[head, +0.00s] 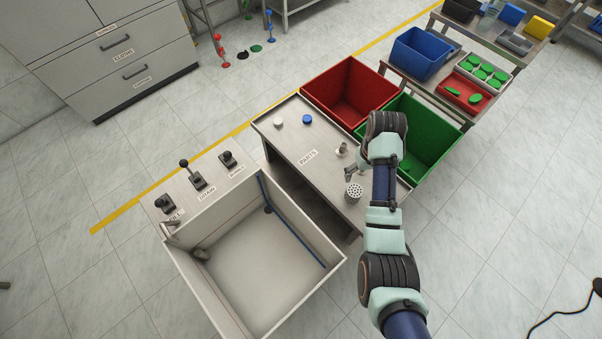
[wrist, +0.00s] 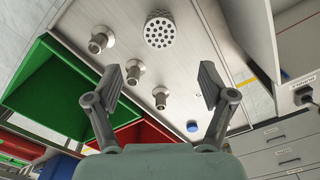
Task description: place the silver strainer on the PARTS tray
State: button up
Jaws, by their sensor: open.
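The silver strainer (head: 353,193) is a short round metal piece with a perforated top. It stands with its holes upward on the metal PARTS tray (head: 290,142), near the tray's front right part. In the wrist view the strainer (wrist: 160,31) is at the top, beyond my fingertips. My gripper (wrist: 161,86) is open and empty, with both fingers spread over the tray (wrist: 205,35) and apart from the strainer. In the head view my arm covers most of the gripper and the tray's right side.
Several silver fittings (wrist: 133,72) stand on the tray near the strainer. A blue cap (head: 308,119) and a white cap (head: 278,122) lie at its far end. Red (head: 350,90) and green (head: 428,128) bins adjoin it. A large walled bin (head: 255,262) is at front left.

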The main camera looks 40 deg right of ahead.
jog(key=w+a+r+n+t+h, duration=0.1)
jog(key=w+a+r+n+t, duration=0.2)
jog(key=w+a, duration=0.45)
jog(key=w+a+r+n+t+h, duration=0.15)
jog(key=w+a+r, duration=0.3)
jog(key=a, duration=0.55)
jog(key=s+a+r+n+t+y, duration=0.1)
jog(key=a+r+t, duration=0.3)
jog(key=a+r, duration=0.3)
jog(key=s+a+r+n+t+y, duration=0.1)
jog(key=a+r+t, duration=0.3)
jog(key=a, duration=1.1)
notch_tip(320, 180, up, 3)
jog(key=shift+s+a+r+n, duration=0.15)
jog(key=shift+s+a+n, duration=0.2)
jog(key=shift+s, duration=0.25)
jog(key=shift+d+y, duration=0.1)
jog(key=shift+y, duration=0.15)
jog(key=shift+c, duration=0.2)
